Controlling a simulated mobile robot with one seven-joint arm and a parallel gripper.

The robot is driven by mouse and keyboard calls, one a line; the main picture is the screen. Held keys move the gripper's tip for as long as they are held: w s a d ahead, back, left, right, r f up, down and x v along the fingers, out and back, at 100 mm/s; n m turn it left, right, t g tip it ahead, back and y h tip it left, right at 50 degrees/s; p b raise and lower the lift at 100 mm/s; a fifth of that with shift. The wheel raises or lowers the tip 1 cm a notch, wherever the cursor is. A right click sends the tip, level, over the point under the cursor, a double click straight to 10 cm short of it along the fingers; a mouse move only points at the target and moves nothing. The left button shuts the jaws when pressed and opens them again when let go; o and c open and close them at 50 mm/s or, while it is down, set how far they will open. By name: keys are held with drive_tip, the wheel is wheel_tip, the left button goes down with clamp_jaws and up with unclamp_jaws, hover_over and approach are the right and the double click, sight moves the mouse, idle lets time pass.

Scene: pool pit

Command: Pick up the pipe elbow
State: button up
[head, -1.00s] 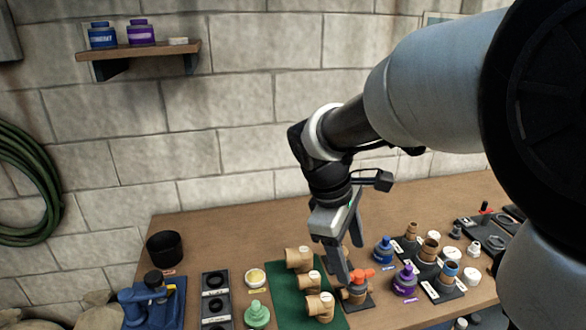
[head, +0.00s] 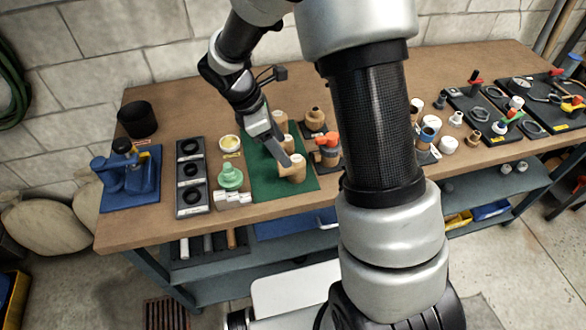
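Several tan pipe elbows stand in a row on a green mat (head: 262,187) on the bench. The front elbow (head: 293,170) is near the mat's front part, and the back elbow (head: 281,121) is beside my gripper's body. A middle elbow is partly hidden by my gripper. My gripper (head: 283,160) points down and forward over the mat, its fingertips close to the front elbow's upper left side. I cannot tell whether they touch it, or how far apart the fingers are. All the elbows appear to rest on the mat.
Left are a green bell-shaped part (head: 230,178), white pieces (head: 232,199), a yellow-topped jar (head: 229,145), a black ring tray (head: 190,211), a blue vise (head: 128,179) and a black cup (head: 137,121).

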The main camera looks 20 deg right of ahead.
sight(292, 168)
drive_tip(key=x, duration=0.3)
drive_tip(key=shift+f, duration=0.2)
drive_tip(key=shift+s+x, duration=0.2)
drive_tip(key=shift+x, duration=1.15)
drive_tip(key=shift+s+x, duration=0.2)
drive_tip(key=shift+x, duration=1.2)
drive_tip(key=shift+c, duration=0.4)
drive_tip(key=c, duration=1.1)
